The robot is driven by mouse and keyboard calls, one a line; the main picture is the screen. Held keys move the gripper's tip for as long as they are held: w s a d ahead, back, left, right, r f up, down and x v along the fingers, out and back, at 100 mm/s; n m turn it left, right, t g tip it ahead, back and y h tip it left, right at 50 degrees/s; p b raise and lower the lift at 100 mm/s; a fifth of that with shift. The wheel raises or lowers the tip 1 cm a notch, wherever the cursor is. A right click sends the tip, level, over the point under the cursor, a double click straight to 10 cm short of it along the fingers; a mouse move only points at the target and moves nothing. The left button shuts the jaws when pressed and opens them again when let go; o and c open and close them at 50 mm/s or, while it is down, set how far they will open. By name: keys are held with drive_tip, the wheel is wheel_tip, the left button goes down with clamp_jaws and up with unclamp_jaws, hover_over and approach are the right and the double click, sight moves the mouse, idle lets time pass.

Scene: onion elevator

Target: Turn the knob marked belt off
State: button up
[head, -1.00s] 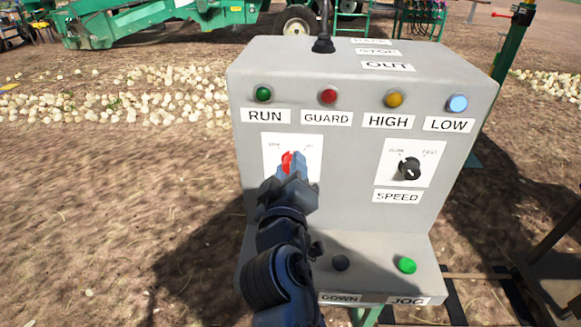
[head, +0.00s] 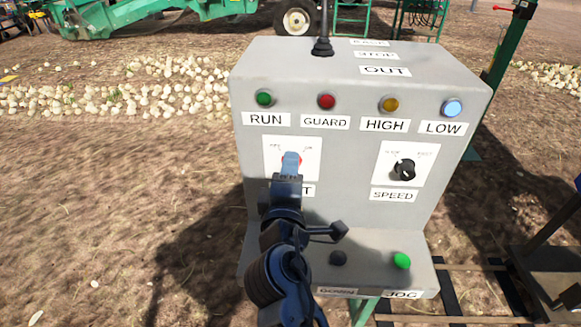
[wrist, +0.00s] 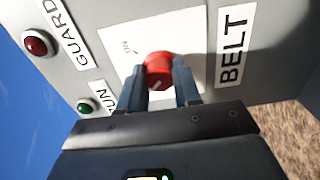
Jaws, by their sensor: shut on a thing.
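The red belt knob (wrist: 158,68) sits on a white plate (wrist: 125,45) on the grey control box, beside the label BELT (wrist: 236,45) in the wrist view. My gripper (wrist: 160,85) is shut on the knob, one finger on each side of it. In the head view my gripper (head: 291,160) covers most of the knob, and only a little red (head: 298,161) shows beside the fingers. My wrist hides most of the BELT label there. The knob's pointer and exact setting cannot be read.
The black speed knob (head: 405,170) is to the right on the grey box (head: 350,215). Above are green, red, yellow and blue lamps, the blue lamp (head: 452,107) looking lit. Black and green (head: 401,260) buttons are on the lower ledge. A black lever (head: 323,45) stands on top.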

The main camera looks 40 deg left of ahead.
drive_tip(key=shift+f+n, duration=0.1)
drive_tip(key=shift+n, duration=0.2)
drive_tip(key=o, duration=1.1)
drive_tip(key=shift+c, duration=0.2)
drive_tip(key=v, duration=0.8)
drive_tip(key=shift+b, duration=0.3)
